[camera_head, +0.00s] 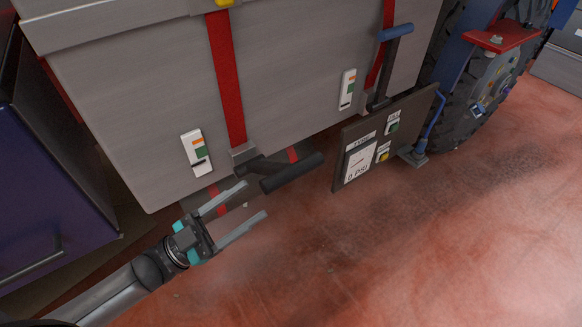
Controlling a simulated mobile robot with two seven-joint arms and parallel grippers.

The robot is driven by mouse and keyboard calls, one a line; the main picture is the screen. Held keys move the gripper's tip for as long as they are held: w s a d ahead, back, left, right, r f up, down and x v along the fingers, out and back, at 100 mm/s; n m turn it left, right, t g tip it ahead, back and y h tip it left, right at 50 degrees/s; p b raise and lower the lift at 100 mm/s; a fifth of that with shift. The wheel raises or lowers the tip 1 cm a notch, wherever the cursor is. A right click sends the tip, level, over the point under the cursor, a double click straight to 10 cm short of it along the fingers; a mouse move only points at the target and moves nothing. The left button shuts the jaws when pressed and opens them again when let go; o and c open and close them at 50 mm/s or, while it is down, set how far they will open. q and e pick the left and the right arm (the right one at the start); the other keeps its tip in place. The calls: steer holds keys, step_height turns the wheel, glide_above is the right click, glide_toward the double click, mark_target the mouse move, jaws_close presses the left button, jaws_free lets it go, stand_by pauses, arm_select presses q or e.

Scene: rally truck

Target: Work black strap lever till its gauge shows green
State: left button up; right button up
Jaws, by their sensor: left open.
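The black strap lever (292,174) sticks out to the right from a ratchet at the lower end of a red strap (226,80). It lies low, near the bottom edge of the grey crate. A white gauge (197,153) sits on the crate just left of that strap. It has an orange and a green band, and a dark mark shows below the green. My left gripper (256,198) is open and empty, below and left of the lever's grip, its fingers pointing toward the upper right. My right gripper is not in view.
A second strap has a blue-handled lever (396,32), standing up, and its own gauge (347,90). A tyre pressure panel (383,137) stands right of the black lever. A wheel (478,95) is at upper right, a purple cabinet (45,190) at left. The red floor in front is clear.

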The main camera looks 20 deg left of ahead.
mark_target(307, 163)
arm_select(q)
steer(key=p+x, duration=0.1)
steer(key=x, duration=0.9)
steer(key=shift+p, duration=0.3)
steer(key=shift+f, duration=0.1)
jaws_close()
steer(key=shift+d, duration=0.1)
stand_by(0.7)
